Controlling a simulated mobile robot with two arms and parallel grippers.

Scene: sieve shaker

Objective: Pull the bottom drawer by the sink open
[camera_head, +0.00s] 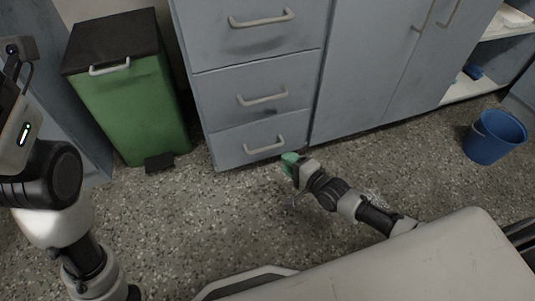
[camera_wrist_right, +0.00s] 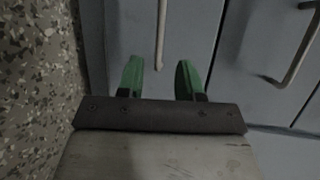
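The bottom drawer (camera_head: 238,145) is the lowest of the stacked grey-blue drawers, and its front lies flush with the cabinet. Its pale bar handle (camera_head: 264,146) runs across the front. My right gripper (camera_head: 287,160) with green fingertips is low, just right of this handle. In the right wrist view my right gripper (camera_wrist_right: 159,67) is open, with a wide gap between its green fingers. The bottom handle (camera_wrist_right: 161,35) lies ahead of that gap, its near end almost level with the fingertips. No grip on it shows. My left arm is at the left edge; its fingers are not visible.
The middle drawer handle (camera_head: 262,98) and top drawer handle (camera_head: 261,18) are above. A green bin (camera_head: 135,105) with a dark lid stands left of the drawers. A blue bucket (camera_head: 494,136) stands far right. The speckled floor (camera_head: 225,215) before the drawers is clear.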

